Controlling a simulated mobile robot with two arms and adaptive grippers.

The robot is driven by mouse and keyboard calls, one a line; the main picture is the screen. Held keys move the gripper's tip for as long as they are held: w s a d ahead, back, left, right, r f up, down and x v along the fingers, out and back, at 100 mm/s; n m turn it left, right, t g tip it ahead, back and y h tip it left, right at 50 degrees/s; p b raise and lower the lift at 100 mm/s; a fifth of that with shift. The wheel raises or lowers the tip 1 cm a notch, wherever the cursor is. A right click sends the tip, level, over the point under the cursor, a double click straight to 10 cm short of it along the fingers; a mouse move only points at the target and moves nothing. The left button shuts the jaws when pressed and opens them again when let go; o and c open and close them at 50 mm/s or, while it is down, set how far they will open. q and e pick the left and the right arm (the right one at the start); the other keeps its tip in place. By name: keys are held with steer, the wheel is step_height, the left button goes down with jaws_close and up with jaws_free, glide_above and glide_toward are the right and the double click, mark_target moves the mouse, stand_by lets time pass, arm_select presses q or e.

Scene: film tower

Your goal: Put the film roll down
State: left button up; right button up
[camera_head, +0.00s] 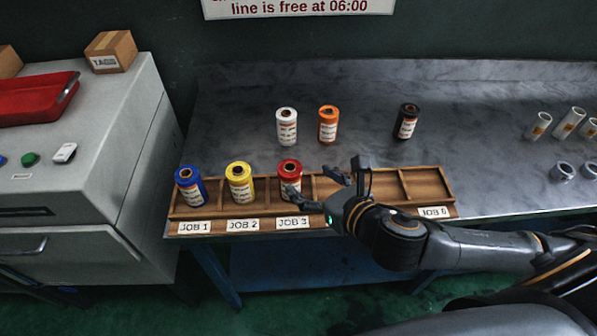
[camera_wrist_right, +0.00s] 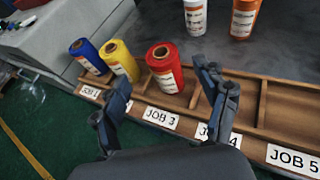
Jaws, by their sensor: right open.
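The red film roll (camera_head: 290,174) stands upright in the JOB 3 slot of the wooden rack (camera_head: 430,188). My right gripper (camera_head: 316,184) is open, just to the right and front of the red roll. In the right wrist view the red roll (camera_wrist_right: 165,68) shows beyond and between the two spread fingers (camera_wrist_right: 162,80), with nothing held. A blue roll (camera_head: 189,187) stands at JOB 1 and a yellow roll (camera_head: 240,182) at JOB 2. My right gripper and arm hide the JOB 4 and JOB 5 labels in the head view. My left gripper is not in view.
White (camera_head: 287,127), orange (camera_head: 328,124) and black (camera_head: 407,121) rolls stand on the metal bench (camera_head: 460,110) behind the rack. Pale tubes (camera_head: 568,122) and small rings (camera_head: 563,172) lie at the right. A grey machine (camera_head: 75,150) stands left of the bench.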

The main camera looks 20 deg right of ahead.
steer(key=p+v, duration=0.1)
steer(key=v, duration=0.1)
steer(key=shift+s+d+r+p, duration=0.1)
steer(key=shift+s+p, duration=0.2)
steer(key=shift+p, duration=0.05)
stand_by(0.4)
